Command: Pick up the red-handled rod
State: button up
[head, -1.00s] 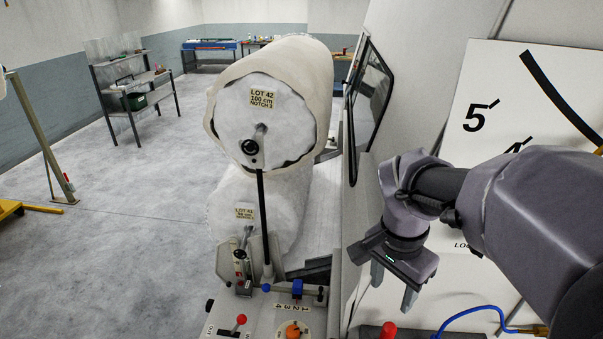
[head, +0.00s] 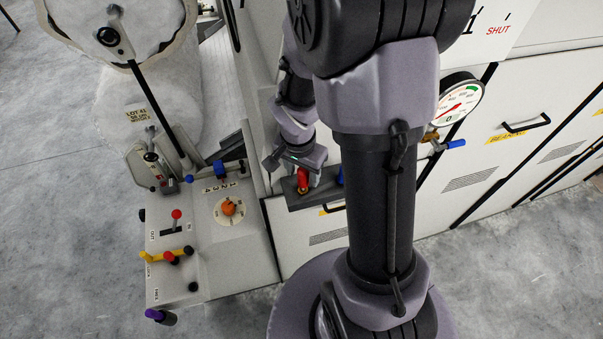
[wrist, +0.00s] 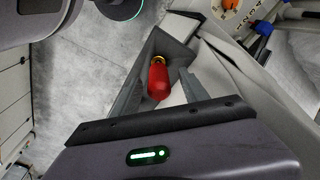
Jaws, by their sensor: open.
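The red-handled rod (head: 303,181) stands in a grey open-topped holder (head: 312,203) on the side of the white machine. Only its red handle and a brass-coloured ring show; the rest is hidden in the holder. In the wrist view the red handle (wrist: 158,82) lies between my two spread fingers, with the holder wall (wrist: 178,48) beyond it. My gripper (head: 297,179) is open, pointing down over the holder, its fingers on either side of the handle. I cannot tell whether either finger touches it.
A control panel (head: 240,255) to the left carries an orange knob (head: 229,208), a red-knobbed lever (head: 177,214) and a yellow lever (head: 160,255). A blue part (head: 341,176) shows just right of the red handle. A dial gauge (head: 458,100) is at right. Grey floor is clear at far left.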

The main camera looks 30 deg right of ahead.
jog(key=shift+s, duration=0.15)
jog(key=c, duration=0.6)
grip_shut()
jog(key=shift+r, duration=0.1)
